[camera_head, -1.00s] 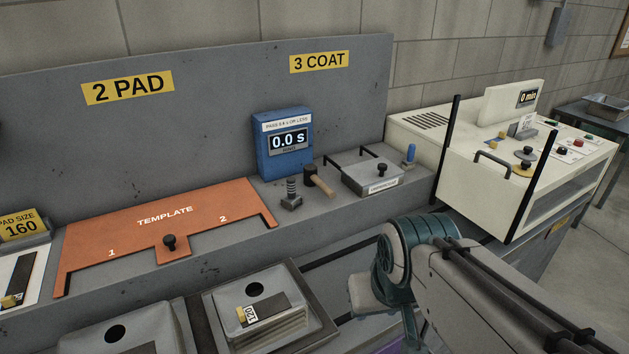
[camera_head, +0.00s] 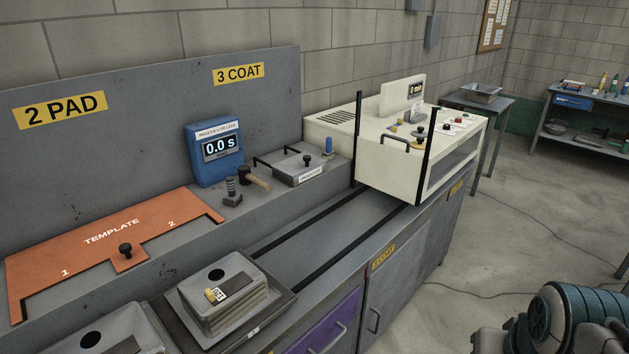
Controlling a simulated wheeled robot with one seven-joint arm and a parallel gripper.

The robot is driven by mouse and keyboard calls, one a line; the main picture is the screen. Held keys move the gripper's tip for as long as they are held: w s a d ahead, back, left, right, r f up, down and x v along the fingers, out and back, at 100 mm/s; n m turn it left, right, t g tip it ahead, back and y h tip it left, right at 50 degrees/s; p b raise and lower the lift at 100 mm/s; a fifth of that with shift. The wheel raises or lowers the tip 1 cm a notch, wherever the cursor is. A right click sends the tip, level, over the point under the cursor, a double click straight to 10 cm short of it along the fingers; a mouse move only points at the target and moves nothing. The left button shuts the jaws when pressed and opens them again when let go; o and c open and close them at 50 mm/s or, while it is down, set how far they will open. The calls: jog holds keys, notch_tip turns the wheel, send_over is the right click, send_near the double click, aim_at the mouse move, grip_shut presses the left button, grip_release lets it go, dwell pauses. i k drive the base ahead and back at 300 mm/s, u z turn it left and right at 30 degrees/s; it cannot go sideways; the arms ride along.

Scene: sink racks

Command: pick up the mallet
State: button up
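The mallet (camera_head: 254,178) lies on the grey raised ledge, just below the blue timer box. It has a dark cylindrical head at the left and a light wooden handle that points to the lower right. A small dark metal bolt-like piece (camera_head: 232,192) stands right beside its head on the left. My arm shows only at the bottom right corner, well away from the mallet, over the floor side. My gripper's fingers are outside the picture.
The blue timer box (camera_head: 212,152) stands behind the mallet, and a lidded grey box (camera_head: 299,166) is to its right. An orange template (camera_head: 175,236) lies to the left. A white machine (camera_head: 385,172) stands farther right.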

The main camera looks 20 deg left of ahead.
aim_at(246, 178)
jog(key=u, duration=0.25)
jog(key=k, duration=0.15)
jog(key=z, duration=0.65)
jog(key=i, duration=1.45)
jog(key=u, duration=1.6)
jog(key=i, duration=0.85)
jog(key=u, duration=0.9)
